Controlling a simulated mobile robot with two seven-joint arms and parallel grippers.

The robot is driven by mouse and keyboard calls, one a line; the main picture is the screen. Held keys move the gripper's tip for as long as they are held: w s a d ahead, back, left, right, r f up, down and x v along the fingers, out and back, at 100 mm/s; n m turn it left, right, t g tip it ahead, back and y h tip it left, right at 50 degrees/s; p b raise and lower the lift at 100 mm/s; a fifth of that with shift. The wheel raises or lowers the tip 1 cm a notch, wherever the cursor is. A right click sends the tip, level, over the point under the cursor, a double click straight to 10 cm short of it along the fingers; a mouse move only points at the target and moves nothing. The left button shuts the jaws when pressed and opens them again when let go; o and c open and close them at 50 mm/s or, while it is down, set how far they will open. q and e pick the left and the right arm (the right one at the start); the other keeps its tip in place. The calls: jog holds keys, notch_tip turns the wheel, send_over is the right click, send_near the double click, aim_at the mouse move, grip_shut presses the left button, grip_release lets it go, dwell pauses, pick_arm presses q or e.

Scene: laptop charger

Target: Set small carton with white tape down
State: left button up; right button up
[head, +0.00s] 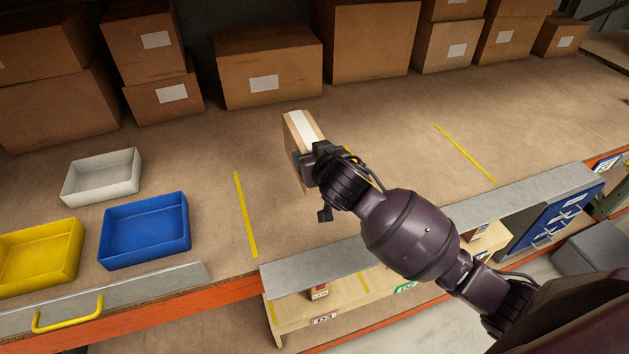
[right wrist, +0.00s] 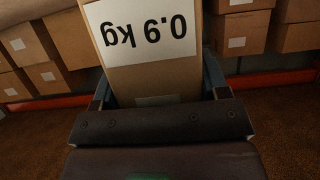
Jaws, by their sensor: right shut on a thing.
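The small carton (head: 302,132) is brown with a white strip along its top face, and stands out beyond my right gripper in the head view. My right gripper (head: 305,166) is shut on it, over the tabletop between two yellow lines. In the right wrist view the carton (right wrist: 152,75) sits between the two fingers (right wrist: 157,92), with a white "0.9 kg" label that reads upside down. The arm and gripper hide part of the carton, and I cannot tell whether its bottom touches the table. My left gripper is not in view.
The brown tabletop (head: 215,140) is clear around the carton. Yellow lines (head: 245,214) (head: 464,153) mark it on both sides. White (head: 102,177), blue (head: 145,230) and yellow (head: 40,258) trays stand at left. Large boxes (head: 268,65) line the back. A grey metal edge strip (head: 310,267) runs along the front.

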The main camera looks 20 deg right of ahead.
jog(key=shift+w+f, duration=0.1)
jog(key=shift+f, duration=3.6)
jog(key=shift+f, duration=0.1)
jog(key=o, duration=1.5)
jog(key=shift+f, duration=0.15)
jog(key=shift+o, duration=0.2)
jog(key=shift+r, duration=0.2)
jog(key=v, duration=1.2)
jog(key=shift+d+f, duration=0.1)
jog(key=shift+f, duration=0.1)
